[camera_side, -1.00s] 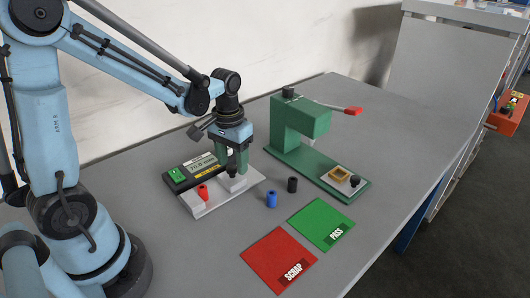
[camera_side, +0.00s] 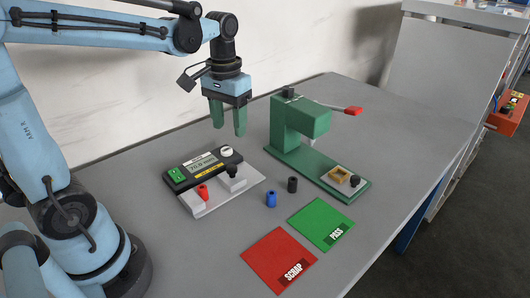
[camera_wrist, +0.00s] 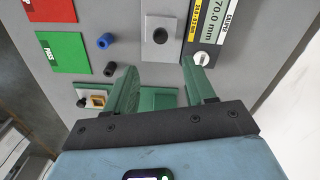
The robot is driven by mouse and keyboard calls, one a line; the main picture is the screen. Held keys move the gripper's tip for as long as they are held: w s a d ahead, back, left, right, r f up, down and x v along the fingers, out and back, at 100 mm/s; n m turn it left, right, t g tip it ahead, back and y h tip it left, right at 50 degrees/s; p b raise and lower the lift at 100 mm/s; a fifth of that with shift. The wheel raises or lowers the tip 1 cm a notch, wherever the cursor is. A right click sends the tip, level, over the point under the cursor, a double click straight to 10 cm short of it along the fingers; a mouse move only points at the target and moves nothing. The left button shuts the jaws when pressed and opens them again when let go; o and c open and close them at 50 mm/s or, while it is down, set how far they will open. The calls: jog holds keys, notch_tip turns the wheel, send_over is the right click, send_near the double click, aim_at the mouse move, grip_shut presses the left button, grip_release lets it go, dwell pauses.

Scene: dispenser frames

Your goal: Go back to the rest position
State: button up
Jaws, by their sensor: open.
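My gripper (camera_side: 229,121) hangs above the table, clear of everything, with its two green fingers apart and nothing between them. In the wrist view the open fingers (camera_wrist: 160,78) show over the table. Below it stands the gauge unit (camera_side: 188,177) with a lit display, a green button and a white knob. Its pale base plate (camera_side: 218,193) carries a red cylinder (camera_side: 202,192) and a black piece (camera_side: 232,171).
A blue cylinder (camera_side: 271,199) and a black cylinder (camera_side: 292,185) stand on the table. A green press (camera_side: 302,120) with a red-tipped lever stands to the right. A red SCRAP mat (camera_side: 270,255) and green PASS mat (camera_side: 318,220) lie in front. A wall is behind.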

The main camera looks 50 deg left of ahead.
jog(key=s+d+f+m+t, duration=0.1)
jog(key=s+d+m+t, duration=0.2)
jog(key=d+t, duration=0.3)
jog(key=shift+s+f+t, duration=0.4)
jog(key=shift+s+t, duration=0.2)
jog(key=shift+s, duration=0.25)
